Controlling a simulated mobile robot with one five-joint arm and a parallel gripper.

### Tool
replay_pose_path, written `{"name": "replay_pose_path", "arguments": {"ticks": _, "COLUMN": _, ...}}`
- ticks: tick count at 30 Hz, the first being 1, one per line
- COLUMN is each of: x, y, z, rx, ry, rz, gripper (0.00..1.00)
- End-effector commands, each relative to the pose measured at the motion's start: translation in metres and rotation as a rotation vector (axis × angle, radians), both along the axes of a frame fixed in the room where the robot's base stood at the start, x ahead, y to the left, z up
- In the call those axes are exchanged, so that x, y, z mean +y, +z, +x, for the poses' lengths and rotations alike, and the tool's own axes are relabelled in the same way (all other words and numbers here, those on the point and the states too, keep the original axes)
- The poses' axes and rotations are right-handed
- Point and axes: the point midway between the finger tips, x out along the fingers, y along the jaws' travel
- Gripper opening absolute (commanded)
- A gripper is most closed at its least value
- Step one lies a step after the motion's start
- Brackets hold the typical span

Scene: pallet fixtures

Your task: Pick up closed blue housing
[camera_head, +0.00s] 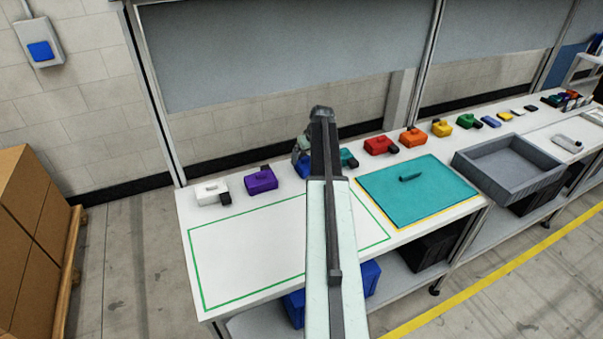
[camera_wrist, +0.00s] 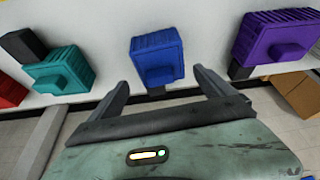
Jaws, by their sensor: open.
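The closed blue housing (camera_wrist: 157,57) stands on the white bench top in the wrist view, upper middle, with a raised block on its face. My gripper (camera_wrist: 165,82) is open, its two fingers spread wide below and to either side of the blue housing. Nothing is between the fingers except part of the view toward the housing. In the head view my arm covers most of the blue housing (camera_head: 304,168); only a sliver shows left of my gripper (camera_head: 301,150). Whether the fingers touch the housing cannot be told.
A purple housing (camera_wrist: 274,37) and a teal housing (camera_wrist: 62,68) flank the blue one. White (camera_head: 211,191), red (camera_head: 380,145) and several other housings line the bench's back. A teal mat (camera_head: 420,195) and grey tray (camera_head: 510,163) lie right. The green-outlined area (camera_head: 250,245) is bare.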

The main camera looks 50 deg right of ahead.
Motion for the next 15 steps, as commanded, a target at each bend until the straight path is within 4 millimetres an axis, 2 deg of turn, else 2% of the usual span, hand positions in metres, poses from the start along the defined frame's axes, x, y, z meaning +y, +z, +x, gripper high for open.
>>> {"name": "replay_pose_path", "arguments": {"ticks": 4, "x": 0.0, "y": -0.01, "z": 0.004, "rx": 0.0, "ry": 0.0, "rz": 0.0, "gripper": 0.93}}
{"name": "replay_pose_path", "arguments": {"ticks": 11, "x": -0.003, "y": -0.047, "z": 0.02, "rx": 0.0, "ry": -0.001, "rz": 0.0, "gripper": 0.93}}
{"name": "replay_pose_path", "arguments": {"ticks": 15, "x": -0.003, "y": -0.047, "z": 0.021, "rx": 0.0, "ry": -0.001, "rz": 0.0, "gripper": 0.93}}
